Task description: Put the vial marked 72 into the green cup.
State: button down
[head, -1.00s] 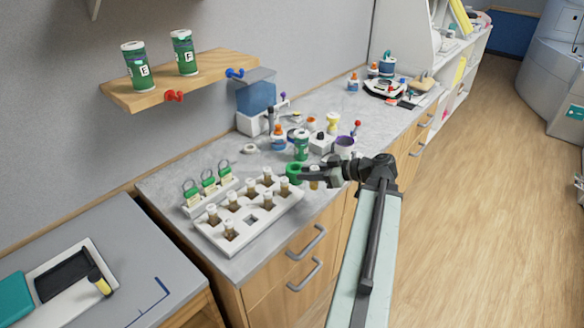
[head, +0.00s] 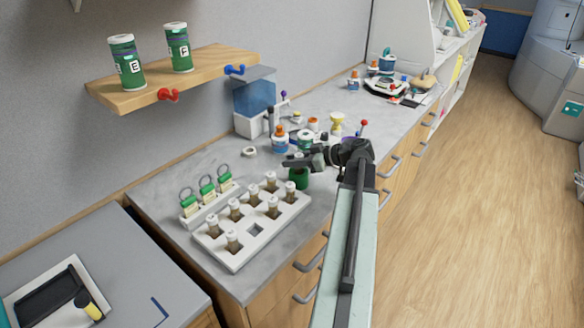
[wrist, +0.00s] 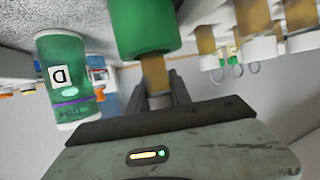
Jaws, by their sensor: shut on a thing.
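My gripper (head: 289,162) is shut on a vial with amber contents and a white cap (wrist: 157,100), seen between the dark fingers in the wrist view. No number is legible on it. The green cup (head: 298,180) stands on the counter directly below the fingertips in the head view; in the wrist view the cup (wrist: 144,25) is at the top. The vial's far end is hidden by the cup's rim; I cannot tell whether it is inside the cup or behind it. The head view does not show the held vial clearly.
A white rack (head: 235,262) with several capped amber vials and one empty slot stands left of the cup. Green-topped tagged items (head: 207,190) stand behind it. A green container marked D (wrist: 62,85) and bottles (head: 280,140) crowd the counter behind the cup.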

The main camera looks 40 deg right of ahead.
jog(key=shift+f, duration=0.75)
jog(key=c, duration=1.2)
grip_release()
jog(key=shift+r, duration=0.1)
jog(key=shift+o, duration=0.2)
jog(key=shift+r+p, duration=0.45)
jog(key=shift+r, duration=0.1)
jog(key=p+v, duration=0.4)
jog(key=v, duration=0.8)
jog(key=shift+f, duration=0.2)
jog(key=shift+s, duration=0.1)
